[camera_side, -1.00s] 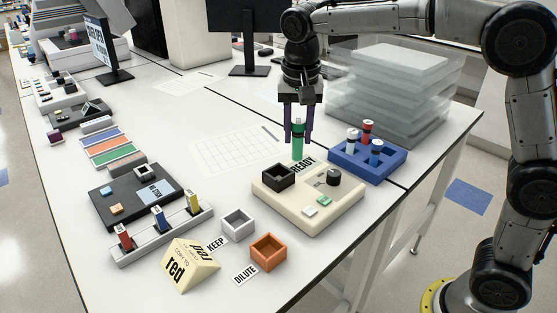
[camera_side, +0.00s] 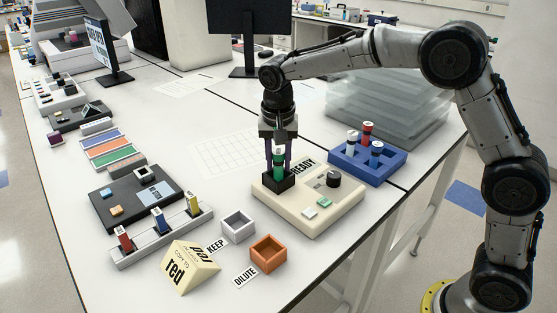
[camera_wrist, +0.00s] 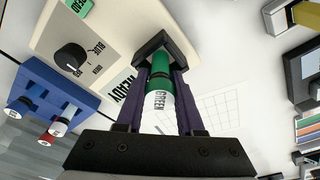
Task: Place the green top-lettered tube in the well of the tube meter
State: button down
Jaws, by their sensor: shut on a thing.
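The green tube (camera_side: 279,161) is upright between the fingers of my gripper (camera_side: 279,158), which is shut on it. In the side view its lower end is hidden behind the near wall of the black well (camera_side: 279,182) on the cream tube meter (camera_side: 318,209). In the wrist view the green tube (camera_wrist: 158,82) shows a white lettered top, and its far end lies within the black frame of the well (camera_wrist: 166,46). I cannot tell whether it touches the well's bottom. The meter carries a "READY" label, a black knob and small buttons.
A blue rack (camera_side: 367,162) with red, white and blue tubes stands right of the meter. A grey box (camera_side: 238,226) and an orange box (camera_side: 268,253) stand in front of it. A tube strip (camera_side: 163,236) lies left. Clear boxes (camera_side: 392,100) are stacked behind.

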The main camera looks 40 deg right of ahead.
jog(key=shift+f, duration=0.15)
jog(key=c, duration=0.5)
grip_release()
jog(key=shift+c, duration=0.2)
notch_tip(320, 180, up, 12)
jog(key=s+a, duration=0.1)
jog(key=s+d+r+n+t, duration=0.1)
jog(key=s+d+r+n, duration=0.15)
jog(key=s, duration=0.55)
jog(key=s+d+f+n+t, duration=0.1)
jog(key=s+d+f+n, duration=0.1)
jog(key=s, duration=0.9)
jog(key=s+d+f+n+t+y, duration=0.1)
jog(key=s+f+n, duration=0.3)
jog(key=s, duration=0.7)
notch_tip(320, 180, down, 2)
jog(key=shift+d+f+t, duration=0.2)
jog(key=shift+d+t, duration=0.3)
jog(key=shift+t, duration=0.2)
jog(key=shift+n, duration=0.25)
